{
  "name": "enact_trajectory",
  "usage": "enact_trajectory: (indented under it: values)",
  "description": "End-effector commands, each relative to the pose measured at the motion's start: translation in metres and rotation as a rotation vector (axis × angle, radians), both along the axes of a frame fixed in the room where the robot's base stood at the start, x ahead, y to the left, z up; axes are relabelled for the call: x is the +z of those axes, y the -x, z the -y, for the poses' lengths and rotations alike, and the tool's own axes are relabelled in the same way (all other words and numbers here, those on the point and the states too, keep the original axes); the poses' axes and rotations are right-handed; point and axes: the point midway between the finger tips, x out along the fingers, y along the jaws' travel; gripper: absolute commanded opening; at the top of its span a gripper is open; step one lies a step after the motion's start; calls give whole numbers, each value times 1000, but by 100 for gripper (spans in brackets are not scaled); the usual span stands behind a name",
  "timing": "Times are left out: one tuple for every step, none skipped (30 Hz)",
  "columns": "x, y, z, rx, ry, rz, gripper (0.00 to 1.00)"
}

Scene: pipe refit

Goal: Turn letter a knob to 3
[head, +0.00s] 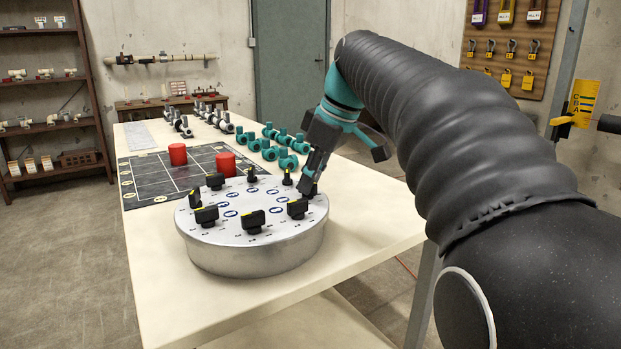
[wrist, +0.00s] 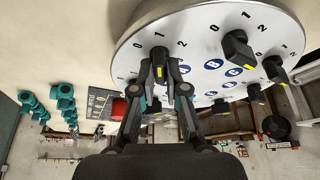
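A round grey dial drum (head: 255,262) stands on the table, with several black knobs around its top. Each knob has a yellow mark. In the wrist view, one knob (wrist: 159,53) sits between my fingertips, its yellow mark toward me. The figures 0, 1, 2 and 3 (wrist: 182,43) run around it. My gripper (wrist: 161,70) has a finger close against each side of this knob and appears closed on it. In the head view my gripper (head: 308,188) reaches down to the drum's right rim and largely hides that knob.
Neighbouring knobs (head: 297,208) stand close by on the drum. Two red cylinders (head: 178,154) are on a dark gridded mat (head: 140,180) behind it. Teal fittings (head: 288,160) lie behind the drum. The table front (head: 180,310) is clear.

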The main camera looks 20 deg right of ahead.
Motion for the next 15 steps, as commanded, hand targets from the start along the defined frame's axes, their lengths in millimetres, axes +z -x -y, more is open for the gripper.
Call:
enact_trajectory:
  values:
    - [0, 0, 0, 0, 0, 0, 0]
    - [0, 0, 0, 0, 0, 0, 0]
    - [0, 0, 0, 0, 0, 0, 0]
    - [0, 0, 0, 0, 0, 0, 0]
    - [0, 0, 0, 0, 0, 0, 0]
    - [0, 0, 0, -1, 0, 0, 0]
    - [0, 0, 0, -1, 0, 0, 0]
    - [0, 0, 0, -3, 0, 0, 0]
    - [0, 0, 0, -6, 0, 0, 0]
    - [0, 0, 0, -11, 0, 0, 0]
    - [0, 0, 0, -16, 0, 0, 0]
    - [0, 1, 0, -25, 0, -1, 0]
    - [0, 1, 0, -35, 1, -1, 0]
    - [0, 1, 0, -44, 1, -1, 0]
    - [0, 1, -1, -61, 0, -1, 0]
